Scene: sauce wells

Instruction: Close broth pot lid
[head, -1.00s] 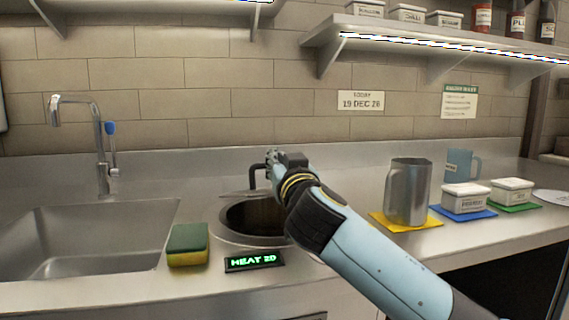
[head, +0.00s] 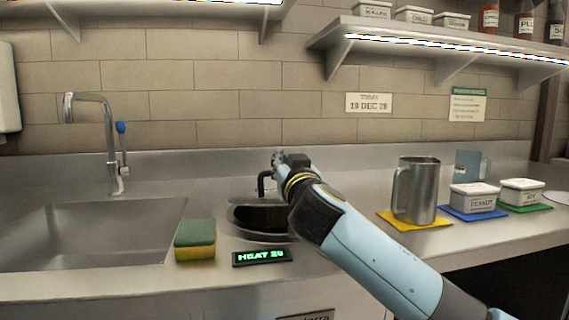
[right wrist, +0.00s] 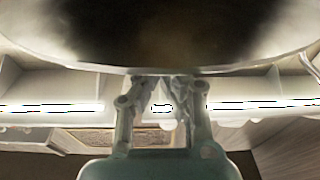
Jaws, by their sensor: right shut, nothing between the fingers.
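The broth pot (head: 262,236) is a round well sunk in the steel counter, with its dark inside showing. A black bent handle (head: 262,180) stands at its back edge, beside my right gripper. A thin grey edge behind the opening may be the lid, but I cannot tell its angle. My right gripper (head: 279,157) is shut and empty above the back of the pot. In the right wrist view its fingertips (right wrist: 160,84) are together below a large dark, shiny round surface with a pale rim, which may be the lid. Whether they touch it is unclear. My left gripper is out of view.
The sink (head: 100,235) is at left. A metal jug (head: 416,190) on a yellow mat and white tubs (head: 475,198) stand at right.

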